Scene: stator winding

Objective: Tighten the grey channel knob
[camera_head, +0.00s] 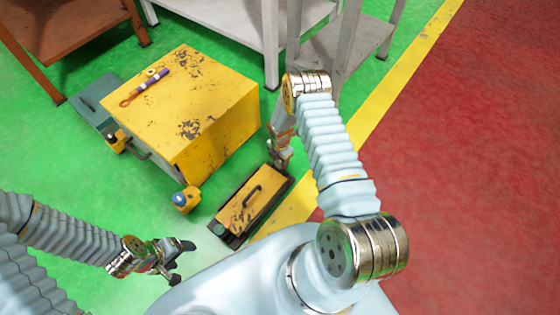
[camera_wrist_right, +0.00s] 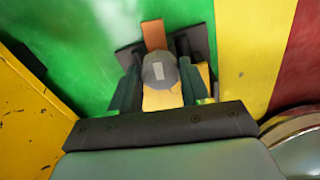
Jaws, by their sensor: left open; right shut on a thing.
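The grey channel knob (camera_wrist_right: 160,71) shows in the right wrist view as a faceted grey cylinder with a pale rectangle on its face. It sits between the two dark fingers of my right gripper (camera_wrist_right: 160,85), which is shut on it. In the head view my right gripper (camera_head: 279,162) points down at the far end of a low yellow-topped case (camera_head: 240,213) with a dark handle; the knob itself is hidden there. My left gripper (camera_head: 180,260) is open and empty above the green floor, left of the case.
A worn yellow cabinet (camera_head: 222,98) stands left of my right gripper, with a purple-handled tool (camera_head: 152,84) on top. Small yellow-and-blue items (camera_head: 186,199) lie near its base. Grey shelving (camera_head: 230,22) stands behind. Red floor (camera_head: 470,170) at right is clear.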

